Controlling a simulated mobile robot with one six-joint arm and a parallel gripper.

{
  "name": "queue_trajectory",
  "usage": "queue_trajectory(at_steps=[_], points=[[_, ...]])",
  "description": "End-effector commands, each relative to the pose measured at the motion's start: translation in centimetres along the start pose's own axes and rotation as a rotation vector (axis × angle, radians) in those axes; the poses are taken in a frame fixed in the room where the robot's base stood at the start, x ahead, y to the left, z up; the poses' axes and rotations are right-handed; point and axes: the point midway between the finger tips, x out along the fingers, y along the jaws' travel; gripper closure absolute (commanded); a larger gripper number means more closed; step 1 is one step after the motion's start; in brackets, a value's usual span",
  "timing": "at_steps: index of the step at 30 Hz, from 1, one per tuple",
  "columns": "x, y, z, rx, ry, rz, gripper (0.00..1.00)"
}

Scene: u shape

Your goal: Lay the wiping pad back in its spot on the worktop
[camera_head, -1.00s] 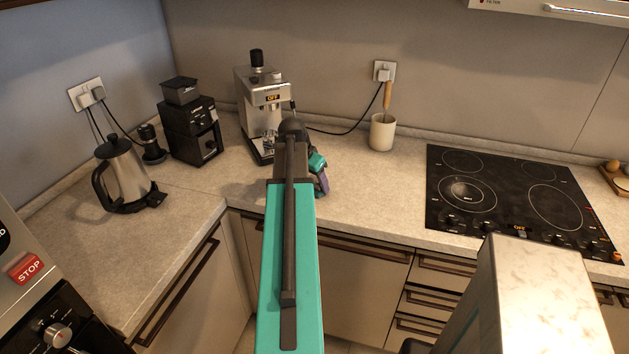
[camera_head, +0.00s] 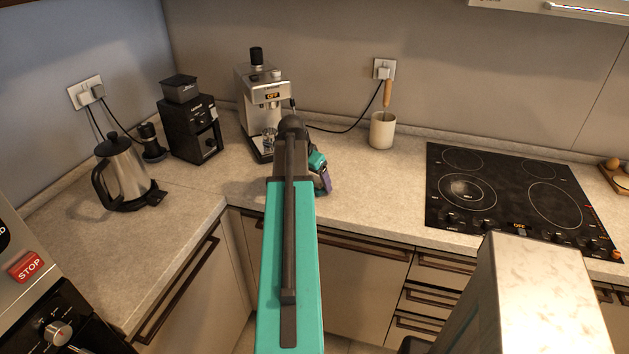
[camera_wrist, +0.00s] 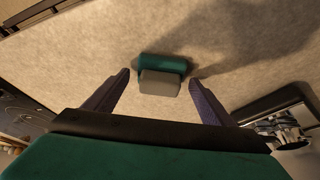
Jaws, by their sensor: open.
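The wiping pad (camera_wrist: 162,76) shows in the wrist view as a teal and grey block on the speckled worktop (camera_wrist: 80,45). My gripper (camera_wrist: 157,84) is open, with one dark purple finger on each side of the pad and a visible gap to each. I cannot tell how far above the worktop the fingertips are. In the head view my teal arm reaches out over the worktop (camera_head: 375,190), and my gripper (camera_head: 323,178) is partly hidden behind it in front of the espresso machine. The pad cannot be made out in the head view.
The espresso machine (camera_head: 262,98) stands just behind my gripper. The grinder (camera_head: 191,125) and kettle (camera_head: 124,172) are to the left. A utensil crock (camera_head: 382,130) stands at the back and the black hob (camera_head: 515,200) at the right. The worktop between gripper and hob is clear.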

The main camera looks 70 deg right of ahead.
Motion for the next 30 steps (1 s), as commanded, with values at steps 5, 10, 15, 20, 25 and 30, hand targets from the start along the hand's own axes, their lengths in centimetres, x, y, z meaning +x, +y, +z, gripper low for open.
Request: queue_trajectory(at_steps=[5,10,15,20,25,30], points=[[-1.0,0.0,0.0,0.000,0.001,-0.001,0.23],[-2.6,0.0,0.0,0.000,0.002,-0.002,0.23],[-4.6,-0.1,0.0,0.000,0.002,-0.002,0.23],[-6.4,0.0,0.0,0.000,0.001,-0.001,0.23],[-8.3,0.0,0.0,0.000,0.001,-0.001,0.23],[-10.1,0.0,0.0,0.000,0.001,0.000,0.23]])
